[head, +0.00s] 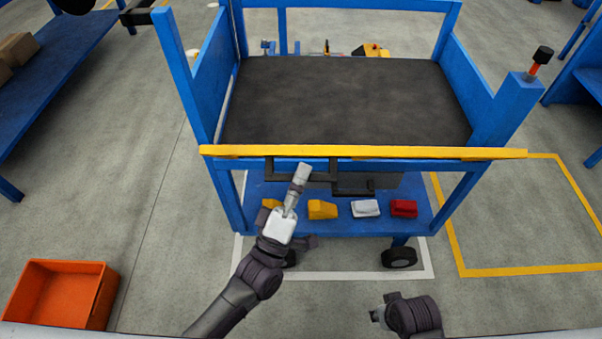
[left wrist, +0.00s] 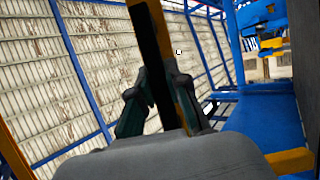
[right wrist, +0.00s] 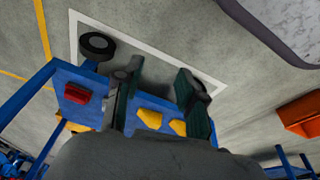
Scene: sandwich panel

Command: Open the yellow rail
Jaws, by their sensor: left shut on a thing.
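The yellow rail (head: 430,153) runs level across the front of the blue cart, just below the dark top. A black handle (head: 268,170) hangs under its left part. My left gripper (head: 302,172) is at this handle. In the left wrist view the fingers of my left gripper (left wrist: 160,90) are shut on the black handle (left wrist: 149,45), with the yellow rail (left wrist: 180,60) right behind it. My right gripper (head: 378,314) is low in front of the cart, apart from the rail; in the right wrist view its fingers (right wrist: 157,85) are spread and empty.
The cart's lower shelf (head: 350,226) holds yellow, white and red blocks. A black box (head: 367,186) hangs under the rail, right of the handle. An orange bin (head: 65,292) stands on the floor at left. Blue benches stand at both sides. The floor before the cart is clear.

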